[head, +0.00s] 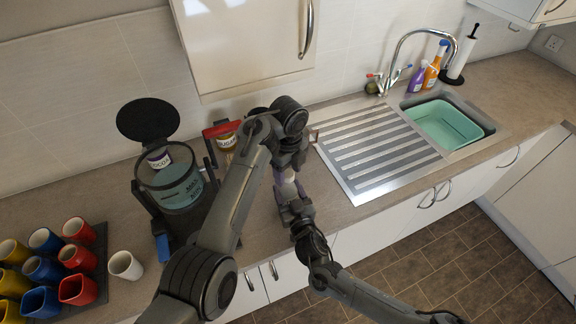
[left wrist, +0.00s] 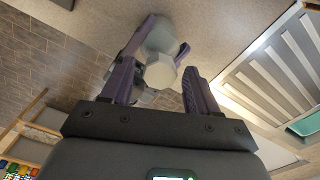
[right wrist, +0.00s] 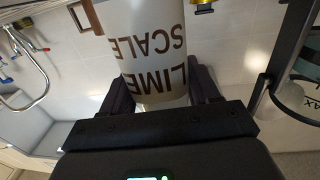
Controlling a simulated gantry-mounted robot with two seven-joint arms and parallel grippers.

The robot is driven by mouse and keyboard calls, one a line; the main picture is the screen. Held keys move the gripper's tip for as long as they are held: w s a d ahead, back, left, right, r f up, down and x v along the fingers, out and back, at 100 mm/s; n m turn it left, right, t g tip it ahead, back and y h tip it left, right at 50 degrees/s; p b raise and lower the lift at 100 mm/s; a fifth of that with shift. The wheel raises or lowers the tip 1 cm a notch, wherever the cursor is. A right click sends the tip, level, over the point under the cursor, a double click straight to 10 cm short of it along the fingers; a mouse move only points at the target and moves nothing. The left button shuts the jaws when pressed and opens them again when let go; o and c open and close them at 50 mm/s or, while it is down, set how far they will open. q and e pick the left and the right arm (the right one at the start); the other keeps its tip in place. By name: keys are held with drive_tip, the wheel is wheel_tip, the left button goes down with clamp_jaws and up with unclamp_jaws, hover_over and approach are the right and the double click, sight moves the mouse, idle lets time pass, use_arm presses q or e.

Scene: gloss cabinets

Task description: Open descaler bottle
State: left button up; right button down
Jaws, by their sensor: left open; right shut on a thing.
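The descaler bottle (right wrist: 150,45) is white with dark LIME SCALE lettering, upside down in the right wrist view. My right gripper (right wrist: 160,88) is shut on its body; that gripper also shows in the head view (head: 292,190). The pale faceted cap (left wrist: 160,72) faces the left wrist camera. My left gripper (left wrist: 163,78) is open, with its purple fingers on either side of the cap and a gap on each side. In the head view the left gripper (head: 288,168) is directly above the right one, and the bottle is mostly hidden between them.
Several coloured cups (head: 78,258) and a white cup (head: 125,265) are at the left. The sink drainer (head: 365,145) is at the right. Cabinet door (head: 245,40) hangs above.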

use_arm(q)
drive_tip(key=shift+c, duration=0.4)
drive_tip(key=c, duration=1)
drive_tip(key=n, duration=0.5)
clamp_jaws()
drive_tip(key=n, duration=0.4)
drive_tip(key=shift+n, duration=0.4)
drive_tip(key=shift+r, duration=0.2)
drive_tip(key=shift+r, duration=0.9)
drive_tip(key=shift+r, duration=0.1)
